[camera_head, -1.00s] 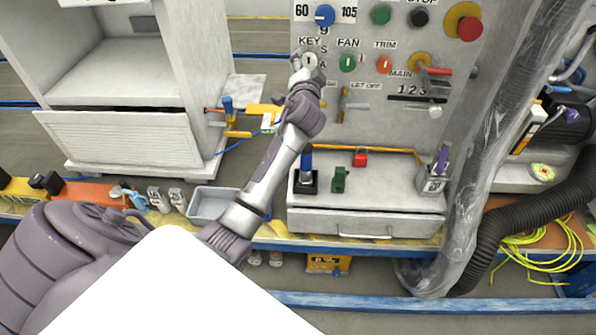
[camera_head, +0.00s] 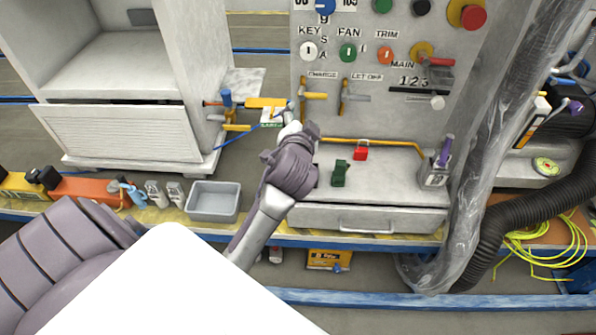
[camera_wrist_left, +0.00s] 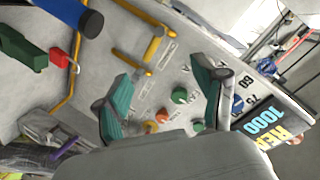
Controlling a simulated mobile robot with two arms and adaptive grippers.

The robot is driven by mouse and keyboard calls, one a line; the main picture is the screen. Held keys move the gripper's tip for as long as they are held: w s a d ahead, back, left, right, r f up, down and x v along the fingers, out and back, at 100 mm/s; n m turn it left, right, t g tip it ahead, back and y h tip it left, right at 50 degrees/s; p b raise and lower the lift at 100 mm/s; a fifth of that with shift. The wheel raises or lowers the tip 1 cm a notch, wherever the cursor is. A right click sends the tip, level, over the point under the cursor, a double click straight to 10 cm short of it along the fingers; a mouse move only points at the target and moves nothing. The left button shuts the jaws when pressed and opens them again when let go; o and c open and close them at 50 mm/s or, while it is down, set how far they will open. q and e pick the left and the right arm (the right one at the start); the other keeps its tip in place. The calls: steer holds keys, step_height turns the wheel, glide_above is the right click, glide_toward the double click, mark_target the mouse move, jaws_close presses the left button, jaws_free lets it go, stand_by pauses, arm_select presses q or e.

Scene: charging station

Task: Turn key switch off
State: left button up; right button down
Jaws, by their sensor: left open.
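The key switch (camera_head: 308,51) is a round white knob on the grey control panel (camera_head: 400,125), below the KEY label. Its slot or pointer mark looks upright. My left gripper (camera_head: 290,112) is below the key switch and apart from it, near the panel's lower left edge. In the left wrist view my left gripper (camera_wrist_left: 165,66) has its two fingers spread, with nothing between them but the panel behind. There the key switch cannot be made out; a finger seems to cover that part of the panel. My right gripper is not in view.
The green FAN knob (camera_head: 347,52) and orange TRIM knob (camera_head: 386,54) are right of the key switch. A clear-wrapped hose (camera_head: 505,130) stands at right.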

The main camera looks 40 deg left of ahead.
arm_select(q)
steer(key=s+d+f+g+h, duration=0.3)
steer(key=s+f, duration=0.4)
steer(key=f, duration=0.3)
steer(key=shift+s+d, duration=0.2)
steer(key=shift+d, duration=0.35)
steer(key=shift+f, duration=0.1)
